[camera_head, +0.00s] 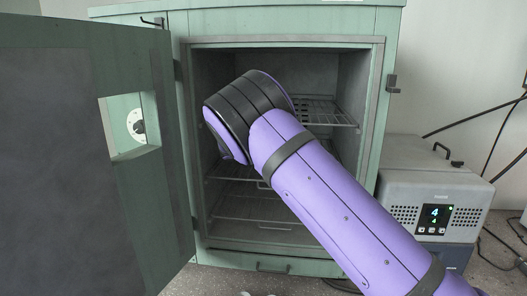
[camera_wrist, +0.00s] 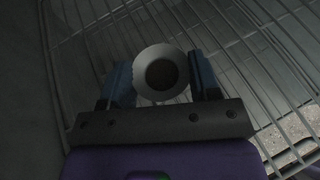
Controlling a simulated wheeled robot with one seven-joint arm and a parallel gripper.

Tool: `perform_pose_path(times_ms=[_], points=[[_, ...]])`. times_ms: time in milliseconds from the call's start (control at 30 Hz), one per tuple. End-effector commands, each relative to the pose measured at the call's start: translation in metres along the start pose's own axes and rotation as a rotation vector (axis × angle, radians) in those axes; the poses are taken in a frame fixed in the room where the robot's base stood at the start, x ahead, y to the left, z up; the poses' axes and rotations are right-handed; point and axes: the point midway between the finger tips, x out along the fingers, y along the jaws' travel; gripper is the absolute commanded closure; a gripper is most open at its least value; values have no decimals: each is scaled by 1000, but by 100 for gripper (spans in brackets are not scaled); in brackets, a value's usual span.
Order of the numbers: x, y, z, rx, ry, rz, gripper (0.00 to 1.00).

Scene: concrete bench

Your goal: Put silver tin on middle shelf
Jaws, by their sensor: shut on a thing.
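The silver tin (camera_wrist: 161,75) shows in the wrist view as a pale round rim with a dark centre. My gripper (camera_wrist: 163,82) is shut on it, with one blue finger on each side. A wire shelf (camera_wrist: 240,50) lies behind the tin in that view; I cannot tell whether the tin touches it. In the head view my arm reaches into the open green cabinet, and my gripper and the tin are hidden. The cabinet holds an upper wire shelf (camera_head: 325,113), a middle wire shelf (camera_head: 232,173) partly behind my arm, and a lower one (camera_head: 255,222).
The cabinet door (camera_head: 60,160) stands open at the left. The cabinet's right side wall (camera_head: 352,85) bounds the opening. A grey box with a display (camera_head: 435,200) stands right of the cabinet, with dark cables beyond it. The visible part of the lower shelf is empty.

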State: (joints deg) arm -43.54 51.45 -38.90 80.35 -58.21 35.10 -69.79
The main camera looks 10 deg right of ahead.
Motion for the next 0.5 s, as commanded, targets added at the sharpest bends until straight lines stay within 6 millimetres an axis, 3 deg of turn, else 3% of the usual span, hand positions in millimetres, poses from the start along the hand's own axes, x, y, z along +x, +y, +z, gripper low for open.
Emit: perform_pose_path(times_ms=[233, 500], points=[[32, -1, 13, 1, 0, -1, 70], [34, 0, 7, -1, 0, -1, 70]])
